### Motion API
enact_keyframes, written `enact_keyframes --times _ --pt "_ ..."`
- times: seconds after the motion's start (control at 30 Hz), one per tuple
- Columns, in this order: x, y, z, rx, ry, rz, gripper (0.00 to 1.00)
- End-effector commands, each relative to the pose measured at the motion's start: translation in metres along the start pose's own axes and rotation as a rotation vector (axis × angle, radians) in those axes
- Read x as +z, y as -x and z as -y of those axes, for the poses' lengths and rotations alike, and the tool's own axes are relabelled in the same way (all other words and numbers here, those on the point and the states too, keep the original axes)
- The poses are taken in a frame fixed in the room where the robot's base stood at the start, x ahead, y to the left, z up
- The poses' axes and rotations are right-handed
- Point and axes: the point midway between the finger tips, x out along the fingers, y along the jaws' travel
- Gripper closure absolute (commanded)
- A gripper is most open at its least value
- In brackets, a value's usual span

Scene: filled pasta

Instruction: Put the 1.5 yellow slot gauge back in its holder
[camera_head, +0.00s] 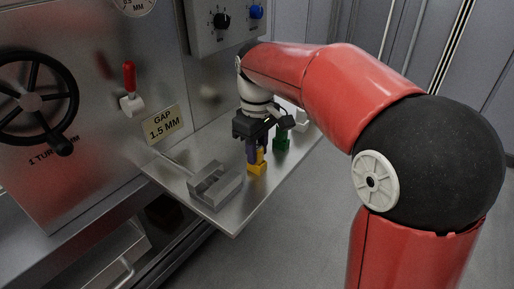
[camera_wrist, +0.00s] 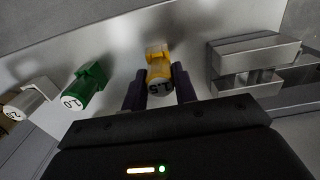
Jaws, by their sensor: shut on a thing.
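The yellow slot gauge (camera_head: 257,167) is below my gripper (camera_head: 257,152) on the metal shelf, near its right edge.
A slotted grey metal block (camera_head: 215,184) is on the shelf. The shelf (camera_head: 190,150) has bare room behind that block. A gap sign (camera_head: 163,124) is on the machine.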

Motion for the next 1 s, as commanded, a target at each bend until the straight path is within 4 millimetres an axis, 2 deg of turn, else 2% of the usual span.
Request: enact_keyframes --times 0.47,0.5,0.6,0.67,0.87,0.93,1.0 --pt "-0.0001 -0.0023 0.0002 -0.001 0.000 0.001 0.99" --pt "0.0000 -0.0024 0.0002 -0.001 0.000 0.001 0.68" --pt "0.0000 -0.0023 0.0002 -0.001 0.000 0.001 0.55" --pt "0.0000 -0.0021 0.0002 -0.001 0.000 0.001 0.47" --pt "0.0000 -0.0016 0.0001 0.000 0.000 0.000 0.46" --pt "0.0000 -0.0016 0.0001 -0.001 0.000 0.001 0.37" --pt "0.0000 -0.0015 0.0001 0.000 0.000 0.000 0.36"
